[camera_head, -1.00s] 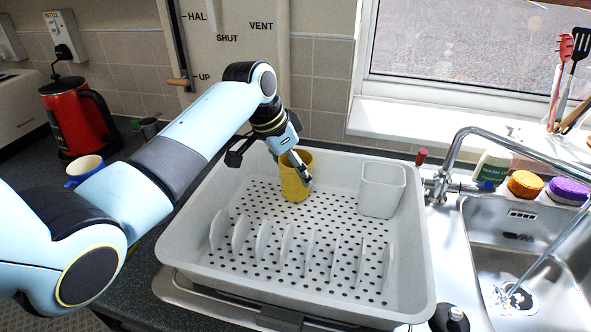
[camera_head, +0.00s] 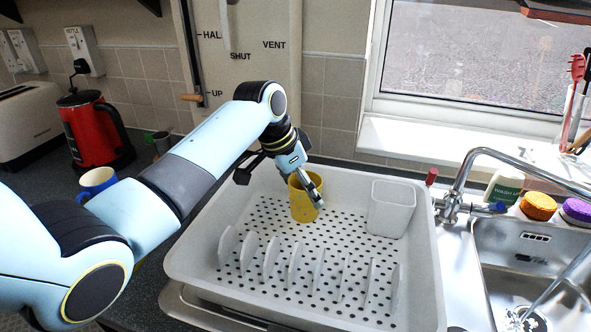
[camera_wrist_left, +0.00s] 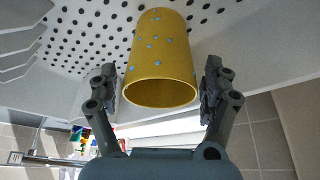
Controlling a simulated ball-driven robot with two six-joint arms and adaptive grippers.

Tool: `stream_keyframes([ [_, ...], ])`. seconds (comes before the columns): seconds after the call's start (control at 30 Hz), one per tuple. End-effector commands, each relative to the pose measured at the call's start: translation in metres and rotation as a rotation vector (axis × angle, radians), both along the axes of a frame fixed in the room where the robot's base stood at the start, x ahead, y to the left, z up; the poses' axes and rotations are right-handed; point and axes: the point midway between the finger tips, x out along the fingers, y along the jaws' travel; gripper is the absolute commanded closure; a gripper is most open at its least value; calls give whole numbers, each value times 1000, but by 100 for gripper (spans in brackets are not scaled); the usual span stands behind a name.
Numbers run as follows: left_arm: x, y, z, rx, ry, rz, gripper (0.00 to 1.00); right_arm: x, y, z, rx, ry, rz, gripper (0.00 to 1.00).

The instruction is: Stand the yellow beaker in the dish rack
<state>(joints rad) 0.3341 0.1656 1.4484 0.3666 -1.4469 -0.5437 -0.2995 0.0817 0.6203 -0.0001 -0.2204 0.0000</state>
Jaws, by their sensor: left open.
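The yellow beaker (camera_head: 304,203) stands upright inside the dish rack (camera_head: 190,238), on its perforated floor towards the back. My left gripper (camera_head: 303,188) is at the beaker's top, coming down from the back left. In the left wrist view the beaker (camera_wrist_left: 161,60) has small blue marks, and its open rim lies between the two fingers of the gripper (camera_wrist_left: 160,88). The fingers are spread, with a gap on either side of the beaker. My right gripper is in neither view.
A grey-white cutlery holder (camera_head: 391,208) stands in the rack to the right of the beaker. A row of plate dividers (camera_head: 294,262) lines the front. The tap (camera_head: 460,185) and sink (camera_head: 520,255) are right. A blue mug (camera_head: 97,181) and red kettle (camera_head: 92,130) are left.

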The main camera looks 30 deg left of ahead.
Motion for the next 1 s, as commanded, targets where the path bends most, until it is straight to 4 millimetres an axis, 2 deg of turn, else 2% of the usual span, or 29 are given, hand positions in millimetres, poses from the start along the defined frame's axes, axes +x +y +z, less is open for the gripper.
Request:
stream_keyframes([
  [0.3, -22, 15, 65, 2, -4, 1, 17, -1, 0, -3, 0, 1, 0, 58],
  [0.5, -33, 20, 93, 1, -2, 0, 17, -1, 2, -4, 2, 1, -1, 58],
  [0.67, -36, 22, 101, 1, 0, 0, 17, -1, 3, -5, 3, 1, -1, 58],
  [1.0, -36, 22, 102, 0, 0, 0, 17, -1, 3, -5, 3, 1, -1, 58],
])
